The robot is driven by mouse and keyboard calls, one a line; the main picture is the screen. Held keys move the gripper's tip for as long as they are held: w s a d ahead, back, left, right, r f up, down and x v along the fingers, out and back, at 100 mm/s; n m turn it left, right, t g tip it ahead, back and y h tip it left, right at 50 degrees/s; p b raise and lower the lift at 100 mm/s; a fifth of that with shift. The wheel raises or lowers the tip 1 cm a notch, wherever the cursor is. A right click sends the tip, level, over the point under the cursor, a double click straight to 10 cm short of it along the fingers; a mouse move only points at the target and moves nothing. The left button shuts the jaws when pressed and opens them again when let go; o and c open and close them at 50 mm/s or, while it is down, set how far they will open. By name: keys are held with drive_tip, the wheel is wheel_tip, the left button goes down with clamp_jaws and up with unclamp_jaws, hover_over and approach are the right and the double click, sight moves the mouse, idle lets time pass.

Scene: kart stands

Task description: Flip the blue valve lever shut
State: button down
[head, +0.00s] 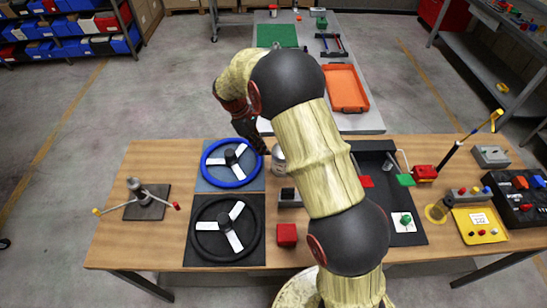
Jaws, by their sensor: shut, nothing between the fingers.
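I cannot make out a blue valve lever in the head view. My arm covers the middle of the table and may hide it. My gripper (262,148) is shut and empty, pointing down at the far side of the table, beside the right rim of a blue steering wheel (208,174). A silver cylinder (279,160) stands just right of the gripper, partly behind my arm. I cannot tell whether the gripper touches either.
A black steering wheel (199,243) lies in front of the blue one. A post with yellow and red handle ends (146,196) stands at left. A red block (287,235), black pedal tray (375,147) and yellow button box (478,226) are near. An orange tray (345,88) lies on the table behind.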

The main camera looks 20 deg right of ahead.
drive_tip(key=s+d+f, duration=0.4)
drive_tip(key=d+f, duration=0.2)
drive_tip(key=f, duration=0.2)
drive_tip(key=shift+s+f+b, duration=0.2)
drive_tip(key=shift+f+b, duration=0.1)
drive_tip(key=shift+b, duration=0.1)
drive_tip(key=shift+s, duration=0.1)
drive_tip(key=shift+s+d+n, duration=0.1)
drive_tip(key=shift+s+n, duration=0.15)
drive_tip(key=shift+n, duration=0.15)
